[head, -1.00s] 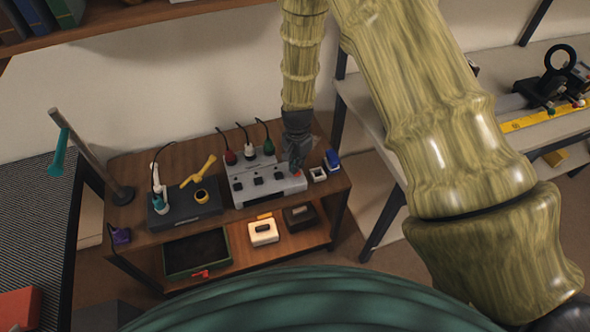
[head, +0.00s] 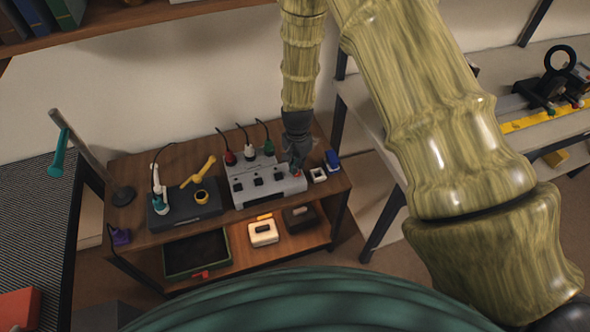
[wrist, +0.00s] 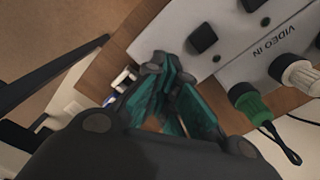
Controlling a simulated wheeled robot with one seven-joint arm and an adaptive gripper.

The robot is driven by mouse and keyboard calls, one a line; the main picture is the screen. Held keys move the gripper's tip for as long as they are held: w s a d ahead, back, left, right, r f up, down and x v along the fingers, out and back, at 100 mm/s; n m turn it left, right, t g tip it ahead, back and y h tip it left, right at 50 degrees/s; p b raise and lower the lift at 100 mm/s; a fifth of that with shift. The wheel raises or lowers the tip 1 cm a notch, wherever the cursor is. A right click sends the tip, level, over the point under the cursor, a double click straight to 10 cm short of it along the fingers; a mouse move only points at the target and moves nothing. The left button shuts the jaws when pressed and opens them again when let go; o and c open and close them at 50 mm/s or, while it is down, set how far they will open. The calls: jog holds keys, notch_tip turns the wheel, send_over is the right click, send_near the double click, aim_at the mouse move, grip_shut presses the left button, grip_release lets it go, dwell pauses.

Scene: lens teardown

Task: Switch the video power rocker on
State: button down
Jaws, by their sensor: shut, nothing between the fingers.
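The grey control box (head: 270,196) stands on the wooden cart's top, with a row of black rockers (head: 258,181) on its face. In the wrist view, its panel (wrist: 180,22) shows a black rocker (wrist: 203,37) and the label "VIDEO IN". No label reading video power is legible, so I cannot tell which rocker it is. A small red part (head: 299,174) shows at the box's right end, close to my fingertips. My gripper (head: 297,165) is shut and empty, low over the box's right end; whether it touches is unclear. Its fingers (wrist: 170,85) hide part of the panel's edge.
Red, white (wrist: 295,74) and green (wrist: 250,102) cable plugs stand along the box's back. A white square item (head: 318,174) and a blue item (head: 332,159) sit just right of the box. A dark unit (head: 186,211) with cables stands left.

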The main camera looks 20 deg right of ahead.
jog(key=shift+f+b, duration=0.55)
jog(key=shift+f, duration=0.65)
dwell(1.1)
jog(key=shift+r, duration=0.15)
jog(key=shift+r+p, duration=2.45)
jog(key=shift+r, duration=0.9)
jog(key=s+d+f+n, duration=0.1)
jog(key=s+f+n, duration=0.2)
jog(key=s, duration=0.9)
jog(key=s+d+f+n, duration=0.1)
jog(key=s+f+n, duration=0.3)
jog(key=s, duration=0.8)
jog(key=s+d+f+n, duration=0.1)
jog(key=s+f+n, duration=0.3)
jog(key=s, duration=0.8)
jog(key=shift+s+d, duration=0.15)
jog(key=shift+s, duration=0.1)
